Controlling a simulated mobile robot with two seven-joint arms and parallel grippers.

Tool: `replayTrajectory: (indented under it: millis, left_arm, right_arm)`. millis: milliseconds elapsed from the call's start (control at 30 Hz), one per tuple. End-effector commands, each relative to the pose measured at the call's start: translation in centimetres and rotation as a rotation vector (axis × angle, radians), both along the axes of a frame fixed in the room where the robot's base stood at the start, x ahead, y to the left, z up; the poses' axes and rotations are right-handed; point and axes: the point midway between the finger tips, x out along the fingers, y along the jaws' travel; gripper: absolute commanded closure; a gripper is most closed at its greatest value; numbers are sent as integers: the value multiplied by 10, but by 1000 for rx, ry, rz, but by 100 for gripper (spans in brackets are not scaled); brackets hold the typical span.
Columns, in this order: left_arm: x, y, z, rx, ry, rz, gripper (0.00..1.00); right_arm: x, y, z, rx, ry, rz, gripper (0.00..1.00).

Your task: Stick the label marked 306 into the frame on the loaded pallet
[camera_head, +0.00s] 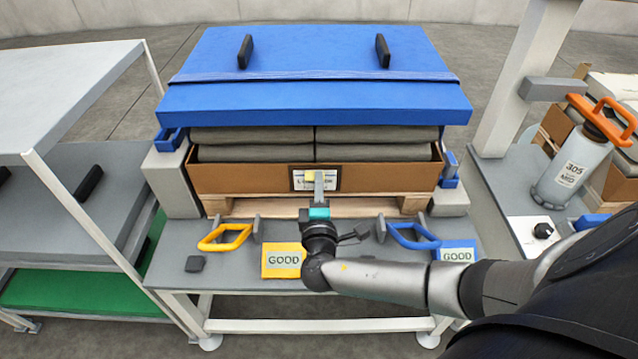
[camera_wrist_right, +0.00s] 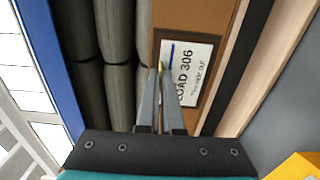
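The label marked 306 (camera_wrist_right: 184,80) is white with dark text reading "LOAD 306" and a blue line. It lies within the dark frame (camera_wrist_right: 206,74) on the brown front of the loaded pallet (camera_head: 240,180). I cannot tell whether it is pressed flat. My right gripper (camera_head: 319,178) is in front of the label and hides part of it in the head view. My left gripper is not in view.
A blue lid (camera_head: 310,65) covers grey sacks. On the table (camera_head: 225,280) are a yellow handle (camera_head: 224,237), a blue handle (camera_head: 413,236), a yellow GOOD card (camera_head: 283,260) and a blue GOOD card (camera_head: 458,252). A shelf (camera_head: 70,90) stands left; a cylinder marked 305 (camera_head: 571,174) stands right.

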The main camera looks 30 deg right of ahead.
Motion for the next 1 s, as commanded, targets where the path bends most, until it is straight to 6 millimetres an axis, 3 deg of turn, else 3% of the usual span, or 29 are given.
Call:
replayTrajectory:
  millis: [867,1000]
  left_arm:
    - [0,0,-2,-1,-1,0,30]
    - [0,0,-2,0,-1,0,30]
  right_arm:
    - [4,-3,0,-1,-1,-1,100]
    - [4,-3,0,-1,-1,-1,83]
